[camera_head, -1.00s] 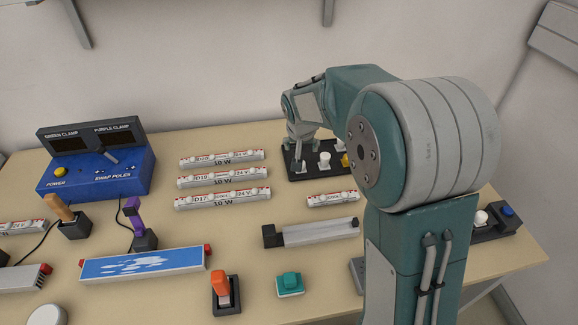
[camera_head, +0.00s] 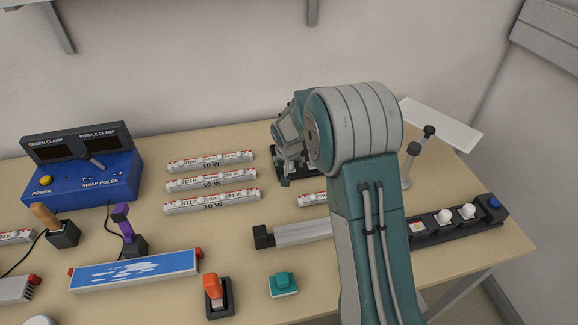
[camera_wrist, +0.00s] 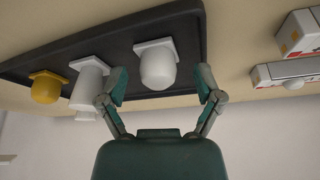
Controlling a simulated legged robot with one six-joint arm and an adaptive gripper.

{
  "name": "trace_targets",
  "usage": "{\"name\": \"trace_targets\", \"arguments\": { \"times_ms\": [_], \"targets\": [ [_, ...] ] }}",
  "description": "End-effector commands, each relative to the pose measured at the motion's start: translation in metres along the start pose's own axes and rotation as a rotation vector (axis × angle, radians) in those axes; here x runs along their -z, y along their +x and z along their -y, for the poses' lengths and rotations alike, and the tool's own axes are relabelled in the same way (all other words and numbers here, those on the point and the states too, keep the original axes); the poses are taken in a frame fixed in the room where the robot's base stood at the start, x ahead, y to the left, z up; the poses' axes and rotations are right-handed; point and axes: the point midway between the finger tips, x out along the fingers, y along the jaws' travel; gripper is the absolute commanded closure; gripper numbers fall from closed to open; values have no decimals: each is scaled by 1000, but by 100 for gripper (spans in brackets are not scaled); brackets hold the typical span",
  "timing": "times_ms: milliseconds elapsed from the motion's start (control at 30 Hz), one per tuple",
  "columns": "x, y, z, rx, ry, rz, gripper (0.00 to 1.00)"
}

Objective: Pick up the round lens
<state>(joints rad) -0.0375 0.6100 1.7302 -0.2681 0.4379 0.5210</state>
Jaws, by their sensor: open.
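In the wrist view a white round-ended lens (camera_wrist: 157,68) with a square base sits on a dark tray (camera_wrist: 120,42). My gripper (camera_wrist: 162,76) is open, with one finger on each side of this lens; I cannot tell whether either touches it. A white stepped lens (camera_wrist: 88,84) and a yellow lens (camera_wrist: 46,88) stand to its left on the same tray. In the head view my gripper (camera_head: 287,170) is over the tray, and my arm hides most of the tray and the lenses.
White light bars (camera_head: 212,180) lie left of the tray. A grey bar fixture (camera_head: 300,233), an orange switch (camera_head: 214,290) and a teal button (camera_head: 283,284) are nearer. A blue power box (camera_head: 85,170) is far left. A dark strip with white lenses (camera_head: 445,217) is right.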

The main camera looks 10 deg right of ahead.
Motion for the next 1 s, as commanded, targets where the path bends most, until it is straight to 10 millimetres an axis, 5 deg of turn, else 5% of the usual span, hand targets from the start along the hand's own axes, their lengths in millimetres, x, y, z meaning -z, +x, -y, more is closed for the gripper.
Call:
{"name": "trace_targets", "arguments": {
  "times_ms": [267,400,467,1000],
  "targets": [
    [0,3,0,0,0,-1,20],
    [0,3,0,0,0,-1,74],
    [0,3,0,0,0,-1,83],
    [6,-9,0,-1,1,-2,84]
  ]
}}
